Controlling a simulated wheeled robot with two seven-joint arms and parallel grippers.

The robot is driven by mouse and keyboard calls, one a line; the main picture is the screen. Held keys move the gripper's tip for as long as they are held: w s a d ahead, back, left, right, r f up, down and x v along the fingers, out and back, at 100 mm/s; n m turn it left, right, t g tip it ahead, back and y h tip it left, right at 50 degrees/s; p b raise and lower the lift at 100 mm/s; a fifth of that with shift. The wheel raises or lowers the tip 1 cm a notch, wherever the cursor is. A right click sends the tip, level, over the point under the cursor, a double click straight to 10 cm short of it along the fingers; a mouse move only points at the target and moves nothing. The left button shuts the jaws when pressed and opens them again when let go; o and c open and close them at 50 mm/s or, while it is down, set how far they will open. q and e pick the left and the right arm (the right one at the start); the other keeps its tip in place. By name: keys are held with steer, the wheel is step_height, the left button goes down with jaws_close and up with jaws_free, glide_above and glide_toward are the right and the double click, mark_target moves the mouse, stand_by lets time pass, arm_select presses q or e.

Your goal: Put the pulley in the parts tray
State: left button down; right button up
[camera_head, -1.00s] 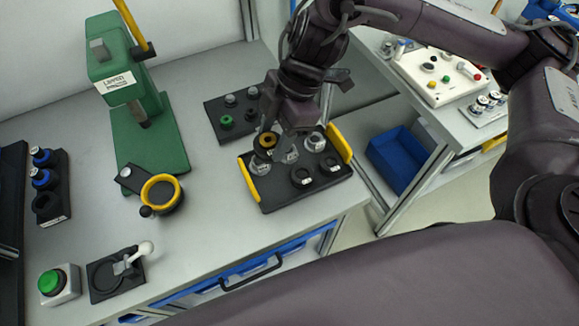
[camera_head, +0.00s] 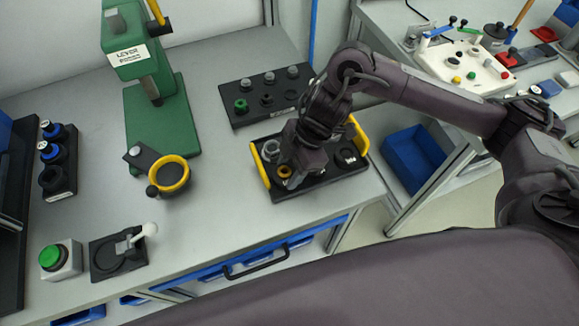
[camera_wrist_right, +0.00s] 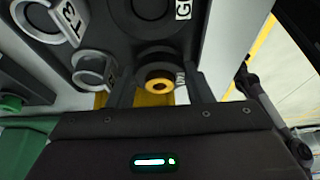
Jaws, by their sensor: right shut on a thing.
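The pulley (camera_head: 284,173) is a small black wheel with a yellow-gold hub; it also shows between the fingers in the right wrist view (camera_wrist_right: 158,85). My right gripper (camera_head: 290,179) is shut on it at the front left part of the parts tray. The parts tray (camera_head: 318,181) is black with yellow end handles. The pulley is low over the tray; I cannot tell if it touches. My gripper hides part of it and of the tray middle. My left gripper is not in view.
The tray also holds grey rings (camera_head: 270,150) and a black part (camera_head: 348,156). A black rack (camera_head: 238,119) with small parts stands behind it. A green lever press (camera_head: 155,120) stands left. A blue bin (camera_head: 414,155) lies below to the right.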

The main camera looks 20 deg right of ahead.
steer(key=shift+f, duration=0.2)
steer(key=o, duration=0.8)
steer(key=shift+c, duration=0.2)
steer(key=p+v, duration=0.1)
steer(key=v, duration=1.1)
steer(key=shift+r, duration=0.1)
